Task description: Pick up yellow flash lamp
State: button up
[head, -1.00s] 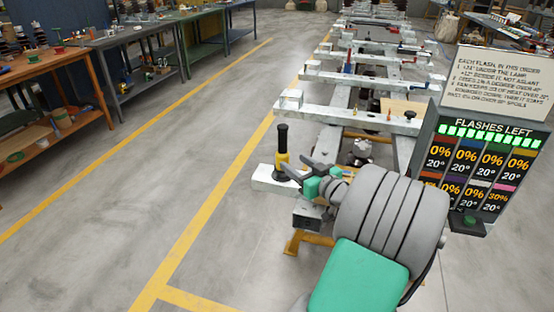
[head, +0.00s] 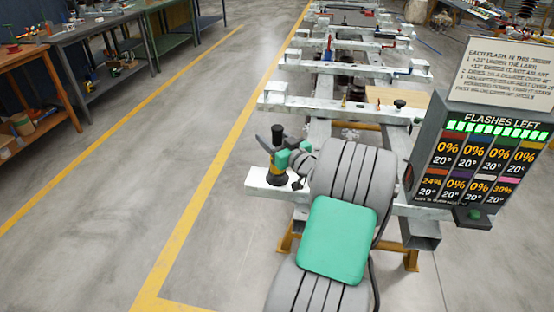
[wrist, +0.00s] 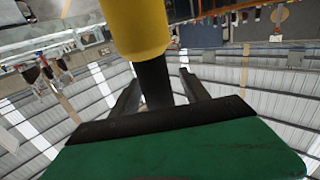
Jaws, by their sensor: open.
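The yellow flash lamp (head: 273,168) stands upright on the end of a pale metal crossbar (head: 257,182). It has a yellow body, a black upper stem and a dark base. My gripper (head: 272,143) is at the lamp's upper part in the head view, reaching in from the right. In the wrist view, the yellow body (wrist: 138,25) fills the top middle and the black stem (wrist: 155,80) lies between the two spread fingers of my gripper (wrist: 160,90). The fingers are open. Whether either finger touches the stem cannot be told.
A rack of several metal crossbars (head: 340,108) runs away behind the lamp. A panel reading "FLASHES LEFT" (head: 480,160) stands at the right, with a sign above it. Workbenches (head: 95,45) line the left. The floor (head: 130,180) left of the lamp is clear.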

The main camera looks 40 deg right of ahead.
grip_shut()
dwell(0.6)
dwell(0.8)
jog(key=shift+d+r, duration=0.1)
jog(key=shift+r, duration=0.1)
